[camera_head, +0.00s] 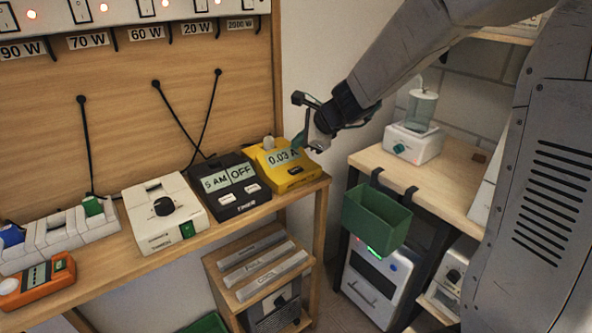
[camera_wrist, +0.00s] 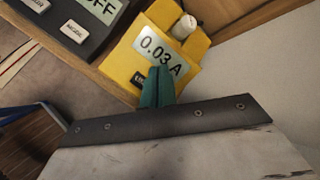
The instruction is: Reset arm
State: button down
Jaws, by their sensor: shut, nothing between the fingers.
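My gripper (camera_head: 299,143) is at the end of my arm, at the upper middle of the head view. In the wrist view its teal fingers (camera_wrist: 158,84) are together and hold nothing. They appear in front of the yellow meter (camera_head: 283,165), which reads 0.03 A. The same yellow meter (camera_wrist: 136,68) fills the top middle of the wrist view. In the head view the fingers are close to the meter's right upper side; I cannot tell whether they touch it. My arm reaches in from the upper right.
A black timer (camera_head: 236,190), a cream dial box (camera_head: 164,211) and an orange meter (camera_head: 37,284) stand along the wooden shelf. A green bin (camera_head: 376,216) hangs from the right table (camera_head: 429,185), which bears a white device (camera_head: 414,142). Black cables hang on the back panel.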

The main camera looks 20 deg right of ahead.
dwell(0.4)
jog(key=s+a+n+g+y, duration=0.1)
jog(key=s+a+n+g, duration=0.15)
jog(key=s+n, duration=0.45)
jog(key=s+a+n+g, duration=0.1)
jog(key=s+n+g, duration=0.25)
jog(key=s, duration=0.45)
jog(key=s+d+r+n+h, duration=0.2)
jog(key=s+n, duration=0.3)
jog(key=s, duration=0.6)
jog(key=s+d+r+n+h, duration=0.2)
jog(key=s+d+n+h, duration=0.1)
jog(key=s, duration=0.8)
jog(key=shift+d+r+n+g+h, duration=0.3)
jog(key=shift+d+n, duration=0.2)
jog(key=shift+n, duration=0.75)
